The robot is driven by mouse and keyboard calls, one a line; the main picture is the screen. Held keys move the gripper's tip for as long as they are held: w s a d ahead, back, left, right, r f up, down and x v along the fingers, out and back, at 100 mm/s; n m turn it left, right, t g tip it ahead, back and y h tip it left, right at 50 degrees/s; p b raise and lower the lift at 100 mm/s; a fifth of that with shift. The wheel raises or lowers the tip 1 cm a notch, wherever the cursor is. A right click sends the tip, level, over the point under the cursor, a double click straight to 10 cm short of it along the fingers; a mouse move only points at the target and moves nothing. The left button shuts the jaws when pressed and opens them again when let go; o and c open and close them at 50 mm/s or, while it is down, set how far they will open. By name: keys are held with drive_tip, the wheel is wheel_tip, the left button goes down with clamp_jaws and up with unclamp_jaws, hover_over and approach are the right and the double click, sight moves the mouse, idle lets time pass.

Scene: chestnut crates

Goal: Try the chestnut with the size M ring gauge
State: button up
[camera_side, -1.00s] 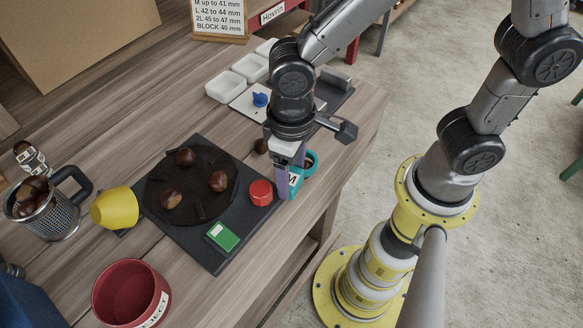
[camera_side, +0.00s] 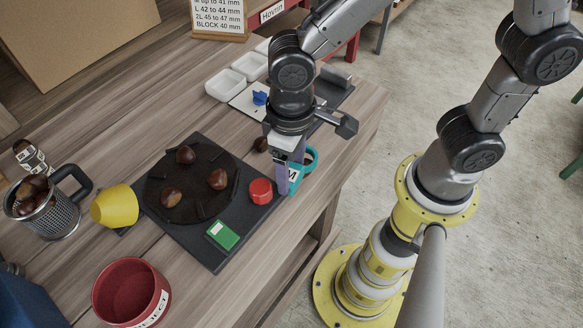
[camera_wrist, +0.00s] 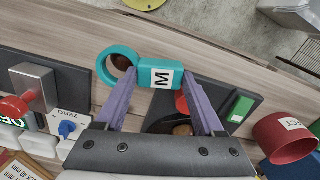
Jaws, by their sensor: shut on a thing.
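My gripper (camera_side: 290,172) is shut on the teal size M ring gauge by its block-shaped handle, marked "M" (camera_wrist: 160,75). The gauge's open ring (camera_wrist: 106,72) sticks out to the left of the fingers in the wrist view and to the right in the side view. Something brown, like a chestnut (camera_wrist: 121,62), shows inside the ring; I cannot tell whether it sits in the ring or lies below it. Another chestnut (camera_side: 261,144) is on the table left of my gripper. Three chestnuts lie on the dark round plate (camera_side: 200,158).
The plate's black base carries a red button (camera_side: 261,191) and a green display (camera_side: 222,235). Left are a yellow cup (camera_side: 115,206), a metal mug (camera_side: 47,215) of chestnuts and a red reject pot (camera_side: 131,292). White trays (camera_side: 231,86) and a blue knob (camera_side: 260,98) stand behind.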

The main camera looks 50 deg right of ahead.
drive_tip(key=shift+r, duration=3)
